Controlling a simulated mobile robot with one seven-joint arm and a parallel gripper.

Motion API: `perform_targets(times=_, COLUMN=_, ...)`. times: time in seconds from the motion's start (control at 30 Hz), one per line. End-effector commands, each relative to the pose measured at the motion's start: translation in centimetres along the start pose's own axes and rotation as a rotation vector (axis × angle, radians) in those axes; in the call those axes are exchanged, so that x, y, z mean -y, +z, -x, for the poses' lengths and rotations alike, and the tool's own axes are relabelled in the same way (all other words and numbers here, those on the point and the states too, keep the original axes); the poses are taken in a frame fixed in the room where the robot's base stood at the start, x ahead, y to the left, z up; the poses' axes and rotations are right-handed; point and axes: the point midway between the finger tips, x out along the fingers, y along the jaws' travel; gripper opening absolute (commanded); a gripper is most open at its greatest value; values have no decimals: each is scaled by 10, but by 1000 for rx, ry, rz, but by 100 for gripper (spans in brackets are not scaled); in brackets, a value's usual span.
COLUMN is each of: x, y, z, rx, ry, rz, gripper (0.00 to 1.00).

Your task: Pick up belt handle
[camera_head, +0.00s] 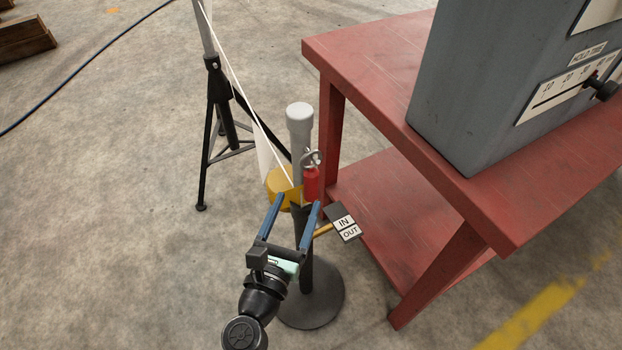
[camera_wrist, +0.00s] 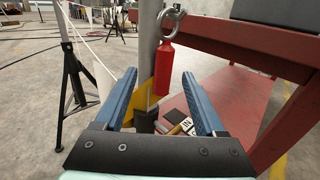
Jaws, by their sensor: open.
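A red cylinder with a metal ring on top, which looks like the belt handle (camera_head: 311,184), is beside the grey-topped post (camera_head: 299,118). In the wrist view the red handle (camera_wrist: 162,71) appears upright, straight ahead between my fingers, with its ring (camera_wrist: 170,16) above. My gripper (camera_head: 298,201) has two blue fingers, spread apart and empty, just below and in front of the handle. The fingers (camera_wrist: 160,74) frame it in the wrist view, with no contact visible. A yellow part (camera_head: 281,187) is on the post, partly behind the handle and the fingers.
A red table (camera_head: 370,60) with a lower shelf stands close on the right, carrying a grey machine (camera_head: 470,80). An IN/OUT sign (camera_head: 344,224) sticks out right of my gripper. A black tripod (camera_head: 215,110) stands behind left, with white line running to the post.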

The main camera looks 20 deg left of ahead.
Motion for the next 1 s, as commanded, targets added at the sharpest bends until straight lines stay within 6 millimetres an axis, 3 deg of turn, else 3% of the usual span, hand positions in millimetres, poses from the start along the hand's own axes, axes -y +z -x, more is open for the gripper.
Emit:
perform_targets(times=0.4, x=7, y=0, z=-49, rx=2, ry=2, rz=1, gripper=72)
perform_targets(times=0.7, x=7, y=0, z=-54, rx=1, ry=1, rz=2, gripper=72)
perform_targets(times=0.77, x=7, y=0, z=-54, rx=1, ry=1, rz=1, gripper=65)
perform_targets(times=1.0, x=7, y=0, z=-54, rx=1, ry=1, rz=2, gripper=22)
